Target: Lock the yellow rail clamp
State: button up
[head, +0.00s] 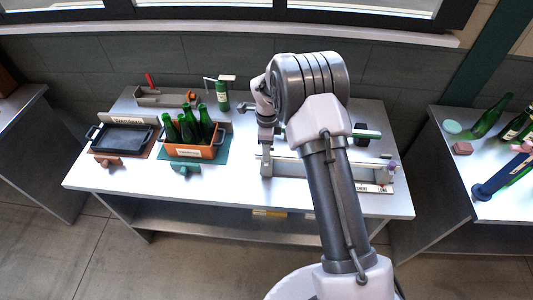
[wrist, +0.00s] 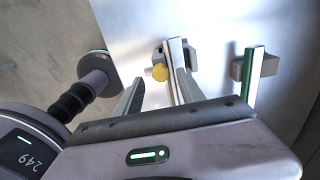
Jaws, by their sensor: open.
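A yellow round knob (wrist: 159,73) shows in the wrist view, beside a grey block (wrist: 190,56) on a metal rail (wrist: 174,72). I take the knob to be part of the yellow rail clamp. My gripper (wrist: 161,84) is open, its two fingers pointing toward the knob, one on each side of it in the picture. I cannot tell whether they touch it. In the head view, my gripper (head: 267,143) is low at the left end of the rail fixture (head: 290,167). The yellow knob cannot be made out there, and my arm covers part of the fixture.
An orange crate (head: 196,151) of green bottles and a black tray (head: 122,138) stand on the bench's left side. A second bench (head: 485,205) holds bottles.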

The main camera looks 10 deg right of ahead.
jog(key=shift+f, duration=1.5)
grip_shut()
